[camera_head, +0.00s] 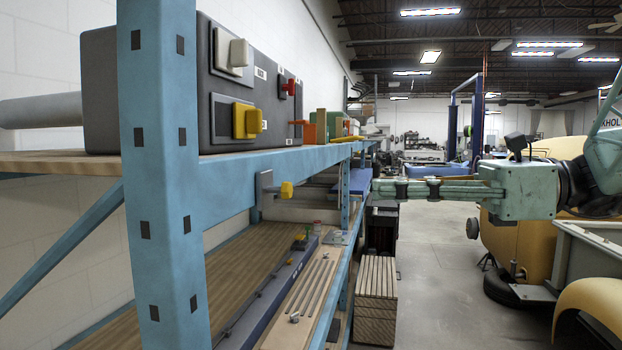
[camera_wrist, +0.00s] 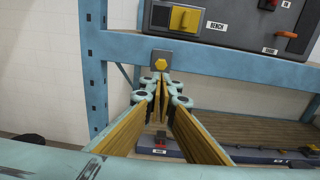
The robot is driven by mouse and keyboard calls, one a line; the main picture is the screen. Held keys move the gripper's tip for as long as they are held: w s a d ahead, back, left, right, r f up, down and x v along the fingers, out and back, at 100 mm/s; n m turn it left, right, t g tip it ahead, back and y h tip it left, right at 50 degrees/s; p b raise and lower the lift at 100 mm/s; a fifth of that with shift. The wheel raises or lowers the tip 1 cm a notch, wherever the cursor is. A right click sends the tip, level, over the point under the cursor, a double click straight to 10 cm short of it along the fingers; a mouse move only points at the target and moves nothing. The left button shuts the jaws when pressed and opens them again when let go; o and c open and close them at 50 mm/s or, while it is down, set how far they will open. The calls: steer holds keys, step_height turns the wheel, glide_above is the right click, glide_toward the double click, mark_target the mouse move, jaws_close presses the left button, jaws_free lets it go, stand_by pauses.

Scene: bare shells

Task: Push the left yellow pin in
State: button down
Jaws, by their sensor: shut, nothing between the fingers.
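A yellow pin (camera_head: 287,190) sticks out of a grey bracket (camera_head: 265,191) on the blue shelf beam. In the wrist view the pin (camera_wrist: 160,64) shows end-on against its grey plate (camera_wrist: 174,60), just above my fingertips. I see only one such pin. My gripper (camera_head: 376,188) is level with the pin in the head view, pointing left, with a gap between them there. In the wrist view the fingers of my gripper (camera_wrist: 163,84) meet at their tips and hold nothing.
A grey panel (camera_head: 221,130) with a yellow knob (camera_head: 246,121), a white switch and a red knob stands on the upper shelf. The blue upright (camera_head: 160,200) is left of the pin. The lower shelf holds a long grey rail (camera_head: 270,285).

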mark_target(291, 189)
steer(key=shift+w+d+r, duration=0.1)
steer(key=shift+d, duration=0.05)
stand_by(0.4)
steer(key=shift+p+x, duration=0.55)
steer(key=shift+x, duration=6.5)
steer(key=shift+w, duration=0.1)
